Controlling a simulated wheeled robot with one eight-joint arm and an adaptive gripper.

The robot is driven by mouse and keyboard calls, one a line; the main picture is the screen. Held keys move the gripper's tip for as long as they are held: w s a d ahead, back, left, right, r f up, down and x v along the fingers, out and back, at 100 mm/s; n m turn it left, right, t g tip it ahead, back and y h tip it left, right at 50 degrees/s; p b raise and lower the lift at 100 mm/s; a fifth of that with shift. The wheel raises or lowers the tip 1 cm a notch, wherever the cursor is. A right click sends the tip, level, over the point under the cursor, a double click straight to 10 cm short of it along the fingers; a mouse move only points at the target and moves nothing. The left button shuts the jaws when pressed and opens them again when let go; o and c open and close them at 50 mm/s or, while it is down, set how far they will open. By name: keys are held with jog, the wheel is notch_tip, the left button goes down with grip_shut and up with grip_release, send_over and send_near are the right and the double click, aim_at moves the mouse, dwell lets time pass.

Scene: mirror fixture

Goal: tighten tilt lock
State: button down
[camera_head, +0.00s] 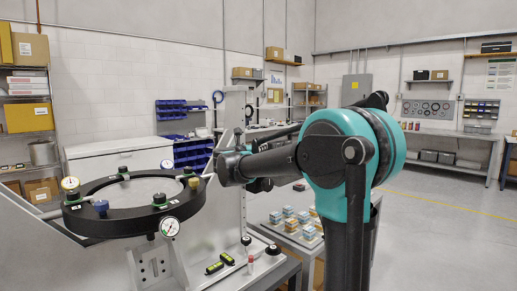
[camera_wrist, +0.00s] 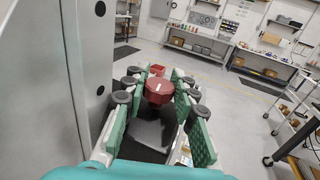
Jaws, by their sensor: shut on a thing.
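The mirror fixture's black ring (camera_head: 90,217) with its round mirror (camera_head: 140,193) lies nearly level at the left of the head view. Dial gauges and coloured knobs sit around its rim. In the wrist view, my gripper (camera_wrist: 158,88) has its green-padded fingers closed around a dark red knob (camera_wrist: 158,92), which I take to be the tilt lock. A smaller red part (camera_wrist: 157,70) shows just beyond it. In the head view my arm reaches to the fixture's upright, and it hides the knob and my fingertips.
A grey upright plate (camera_wrist: 100,50) stands close to the left of my fingers in the wrist view. Small green levels (camera_head: 215,267) lie on the fixture base. A low table (camera_head: 290,238) with small boxes stands behind my arm. The floor at the right is open.

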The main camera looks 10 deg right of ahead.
jog(key=c, duration=1.2)
grip_release()
jog(key=shift+a, duration=0.1)
jog(key=shift+s+a, duration=0.1)
jog(key=shift+s, duration=0.05)
jog(key=shift+v, duration=3.75)
jog(key=shift+s, duration=0.1)
